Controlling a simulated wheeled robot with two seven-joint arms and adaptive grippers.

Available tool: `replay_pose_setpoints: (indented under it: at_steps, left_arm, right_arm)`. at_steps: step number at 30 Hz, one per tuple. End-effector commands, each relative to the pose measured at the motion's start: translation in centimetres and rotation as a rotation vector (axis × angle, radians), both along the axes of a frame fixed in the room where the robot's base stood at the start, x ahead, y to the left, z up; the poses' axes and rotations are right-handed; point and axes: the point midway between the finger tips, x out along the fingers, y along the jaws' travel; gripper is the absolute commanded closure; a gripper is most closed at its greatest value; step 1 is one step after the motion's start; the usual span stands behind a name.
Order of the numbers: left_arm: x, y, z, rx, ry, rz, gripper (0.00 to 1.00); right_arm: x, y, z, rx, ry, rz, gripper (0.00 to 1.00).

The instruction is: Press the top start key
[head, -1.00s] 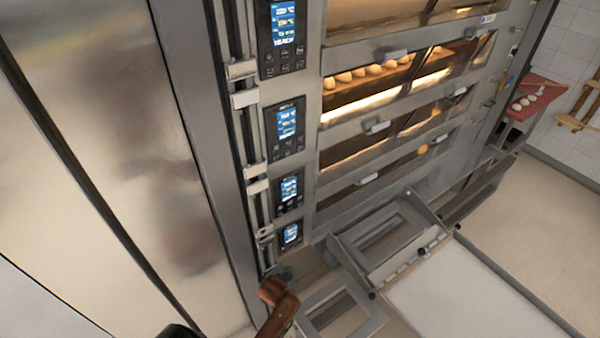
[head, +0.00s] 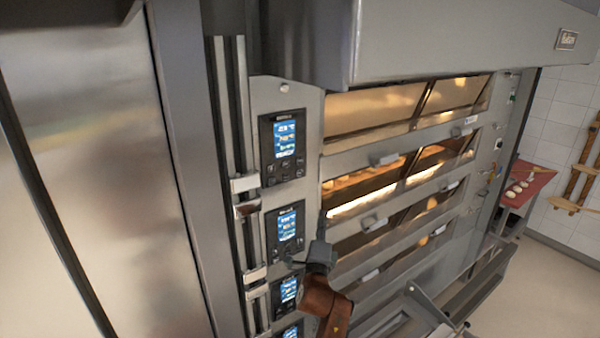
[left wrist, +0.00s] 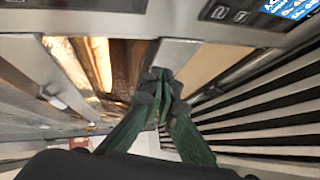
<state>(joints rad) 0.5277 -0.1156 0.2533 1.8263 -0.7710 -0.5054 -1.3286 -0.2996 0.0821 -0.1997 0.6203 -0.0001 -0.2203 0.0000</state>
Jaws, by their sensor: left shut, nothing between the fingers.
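The top control panel (head: 284,147) has a lit blue screen, with rows of small dark keys (head: 285,171) below it. The key labels are too small to read, so I cannot tell which is start. My left gripper (head: 321,222) is shut and empty, lower than the top panel's keys and just right of the second panel (head: 286,231). In the left wrist view its green fingers (left wrist: 158,82) meet at the tips, and part of a panel with a blue screen (left wrist: 290,7) shows at the upper right. My right gripper is out of view.
Two lower panels (head: 286,293) sit partly behind my left arm. Oven doors with handles (head: 384,160) lie to the right, under a large projecting hood (head: 450,42). A vertical rail (head: 229,120) runs left of the panels. A red board (head: 526,184) with dough stands far right.

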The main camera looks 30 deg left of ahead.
Motion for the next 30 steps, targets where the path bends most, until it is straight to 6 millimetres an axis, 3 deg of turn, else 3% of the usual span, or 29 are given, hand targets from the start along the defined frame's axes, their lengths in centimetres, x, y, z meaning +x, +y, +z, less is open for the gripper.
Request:
replay_pose_setpoints:
  at_steps: [1,3,6,9,23,30]
  left_arm:
    - [-0.2,-0.2,3.0,0.047,-0.027,0.019,1.00]
    - [-0.6,-0.4,5.8,0.105,-0.050,0.045,1.00]
    - [-1.1,-0.7,8.7,0.166,-0.072,0.075,1.00]
    - [-1.4,-0.8,10.2,0.199,-0.083,0.093,1.00]
    - [-1.4,-0.6,10.6,0.211,-0.086,0.100,1.00]
    - [-0.5,1.5,10.7,0.212,-0.086,0.101,1.00]
  right_arm:
    - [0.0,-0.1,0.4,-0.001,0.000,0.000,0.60]
    - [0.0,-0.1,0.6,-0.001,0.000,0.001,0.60]
    - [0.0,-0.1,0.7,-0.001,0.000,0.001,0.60]
    - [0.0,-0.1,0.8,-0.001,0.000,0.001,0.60]
    - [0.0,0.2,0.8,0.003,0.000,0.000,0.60]
    - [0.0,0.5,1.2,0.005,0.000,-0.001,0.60]
